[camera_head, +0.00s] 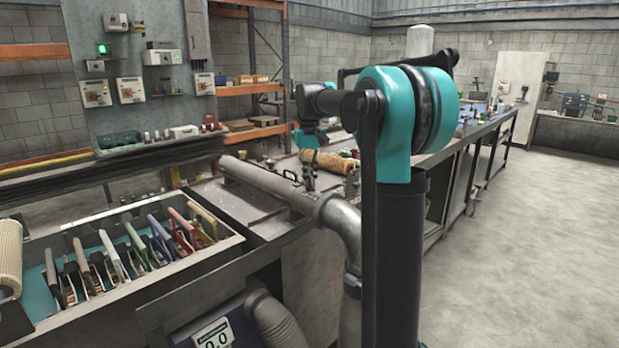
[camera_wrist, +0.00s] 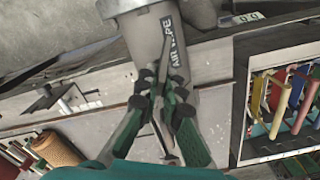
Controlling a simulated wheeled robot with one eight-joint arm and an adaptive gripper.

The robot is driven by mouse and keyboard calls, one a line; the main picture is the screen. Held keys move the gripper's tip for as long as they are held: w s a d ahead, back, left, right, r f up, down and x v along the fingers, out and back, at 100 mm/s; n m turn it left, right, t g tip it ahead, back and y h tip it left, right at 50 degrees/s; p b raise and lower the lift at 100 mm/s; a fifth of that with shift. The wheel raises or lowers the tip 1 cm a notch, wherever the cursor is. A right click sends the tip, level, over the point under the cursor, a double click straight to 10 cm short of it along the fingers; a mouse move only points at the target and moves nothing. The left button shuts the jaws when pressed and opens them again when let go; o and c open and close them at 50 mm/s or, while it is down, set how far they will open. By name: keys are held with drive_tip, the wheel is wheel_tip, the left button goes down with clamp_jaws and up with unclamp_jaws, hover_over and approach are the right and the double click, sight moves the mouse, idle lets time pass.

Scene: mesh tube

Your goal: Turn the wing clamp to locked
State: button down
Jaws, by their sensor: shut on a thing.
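The grey air pipe (camera_head: 262,182) runs along the bench in the head view and bends down at its near end. In the wrist view the pipe (camera_wrist: 146,45) carries an "AIR PIPE" label. My gripper (camera_wrist: 160,82) is over the pipe, its two fingers closed on a thin dark piece, which looks like the wing of the wing clamp (camera_wrist: 163,72). The fingers hide most of the clamp, and I cannot tell its lock position. In the head view my gripper (camera_head: 309,180) is small, beside the pipe's far side.
An open tray of coloured-handled tools (camera_head: 120,250) stands left of the pipe; it also shows in the wrist view (camera_wrist: 243,120). A tan roll (camera_head: 328,161) lies on the bench behind my gripper. A black handle (camera_head: 290,175) stands close by. The floor at right is clear.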

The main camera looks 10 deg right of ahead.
drive_tip(key=n, duration=0.5)
drive_tip(key=shift+n, duration=0.4)
idle(0.3)
drive_tip(key=c, duration=1.7)
unclamp_jaws()
wheel_tip(320, 180, up, 12)
drive_tip(key=shift+r, duration=0.1)
